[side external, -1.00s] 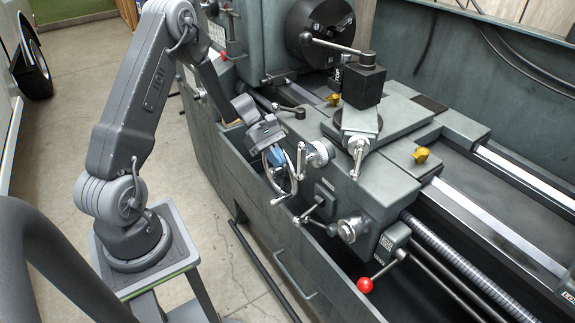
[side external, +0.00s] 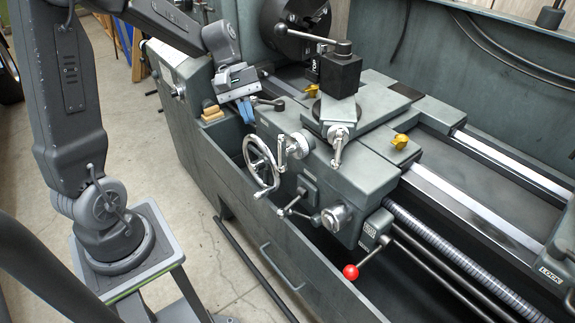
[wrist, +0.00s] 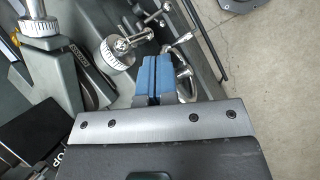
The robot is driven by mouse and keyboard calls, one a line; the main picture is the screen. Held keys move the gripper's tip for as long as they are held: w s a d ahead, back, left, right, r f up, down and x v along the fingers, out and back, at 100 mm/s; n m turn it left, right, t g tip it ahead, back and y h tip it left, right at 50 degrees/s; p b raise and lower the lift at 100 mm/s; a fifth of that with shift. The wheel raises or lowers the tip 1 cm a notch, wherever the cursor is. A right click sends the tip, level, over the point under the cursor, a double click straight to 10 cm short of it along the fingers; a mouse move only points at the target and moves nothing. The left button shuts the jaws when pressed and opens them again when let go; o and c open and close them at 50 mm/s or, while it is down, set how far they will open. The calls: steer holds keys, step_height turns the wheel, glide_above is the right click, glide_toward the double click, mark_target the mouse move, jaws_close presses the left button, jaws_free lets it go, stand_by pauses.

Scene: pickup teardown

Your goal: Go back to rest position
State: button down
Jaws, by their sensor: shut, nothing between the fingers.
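My gripper (side external: 246,108) has blue fingers pointing down and hangs above the lathe's front, up and left of the handwheel. In the wrist view the two blue fingers (wrist: 157,78) are pressed together with nothing between them. The chrome handwheel (side external: 261,165) on the lathe's carriage is free of the fingers in the side view. In the wrist view part of the handwheel (wrist: 184,76) shows just beyond the fingertips, partly hidden by them.
The lathe carriage carries a black tool post (side external: 341,74), levers and a red-knobbed handle (side external: 350,271). Small wooden blocks (side external: 212,113) sit on the lathe's left ledge, close to my gripper. The chuck (side external: 303,25) is behind. Open concrete floor (side external: 185,225) lies between my base and the lathe.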

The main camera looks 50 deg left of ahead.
steer(key=s+d+r+m+t+y, duration=0.2)
steer(key=s+d+r+m, duration=0.2)
steer(key=s+d+m, duration=0.1)
steer(key=s+d+r+m+t+y, duration=0.3)
steer(key=s+d+m, duration=0.3)
steer(key=s, duration=0.3)
steer(key=shift+r+m, duration=0.55)
steer(key=shift+m, duration=0.25)
